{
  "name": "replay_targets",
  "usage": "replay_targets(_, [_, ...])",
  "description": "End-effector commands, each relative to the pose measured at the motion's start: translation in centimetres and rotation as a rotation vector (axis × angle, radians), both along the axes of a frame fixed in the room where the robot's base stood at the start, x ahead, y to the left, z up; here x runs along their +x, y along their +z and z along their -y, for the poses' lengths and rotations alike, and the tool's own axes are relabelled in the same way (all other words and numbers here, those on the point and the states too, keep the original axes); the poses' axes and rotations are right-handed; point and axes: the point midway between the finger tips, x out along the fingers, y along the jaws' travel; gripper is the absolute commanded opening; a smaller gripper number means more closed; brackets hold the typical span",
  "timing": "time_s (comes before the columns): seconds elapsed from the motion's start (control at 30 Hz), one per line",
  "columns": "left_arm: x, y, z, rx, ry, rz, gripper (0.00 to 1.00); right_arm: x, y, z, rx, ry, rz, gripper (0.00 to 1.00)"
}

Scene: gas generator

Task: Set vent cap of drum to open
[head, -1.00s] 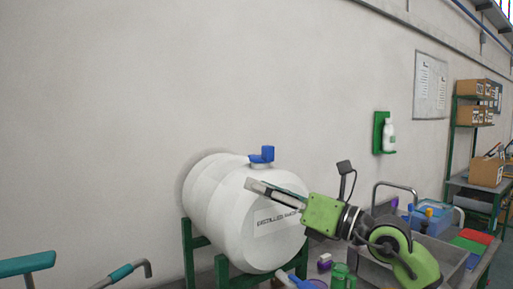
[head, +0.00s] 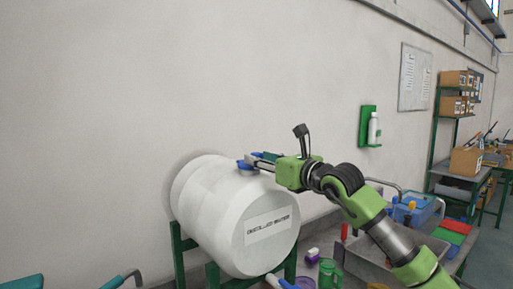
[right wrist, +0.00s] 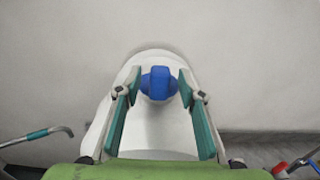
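The white drum (head: 228,207), labelled distilled water, lies on its side on a green stand. Its blue vent cap (head: 243,164) is on top and partly hidden by my right gripper (head: 258,161). In the right wrist view the cap (right wrist: 159,83) sits between the tips of the two spread fingers of my right gripper (right wrist: 160,80). The fingers are open, with narrow gaps at the cap's sides; I cannot tell whether either tip touches it. The drum (right wrist: 158,130) shows below the cap.
A plain wall (head: 150,80) stands behind the drum. At the right is a cart (head: 428,250) with blue, green and red items. A green cup (head: 328,273) is near the drum's lower right. A bottle (head: 374,129) hangs in a green wall holder. Space above the drum is clear.

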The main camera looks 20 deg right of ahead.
Motion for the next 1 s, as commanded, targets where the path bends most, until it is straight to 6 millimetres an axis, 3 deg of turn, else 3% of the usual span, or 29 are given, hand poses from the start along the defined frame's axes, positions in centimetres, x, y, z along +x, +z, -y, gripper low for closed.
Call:
replay_targets(0.2, [0.5,1.4,0.0,0.000,0.002,0.008,0.40,2.0,0.2,-0.7,0.001,0.000,0.000,0.36])
replay_targets(0.53, [0.5,1.3,-0.1,0.000,0.004,0.007,0.40,2.3,0.0,-0.8,0.000,0.000,0.001,0.36])
replay_targets(0.67, [0.5,1.3,-0.1,0.000,0.004,0.007,0.40,2.3,0.0,-0.8,0.001,0.000,0.001,0.02])
replay_targets(1.0, [0.4,1.0,-0.2,0.002,0.003,0.006,0.40,2.0,-0.1,-0.3,0.002,0.006,0.000,0.00])
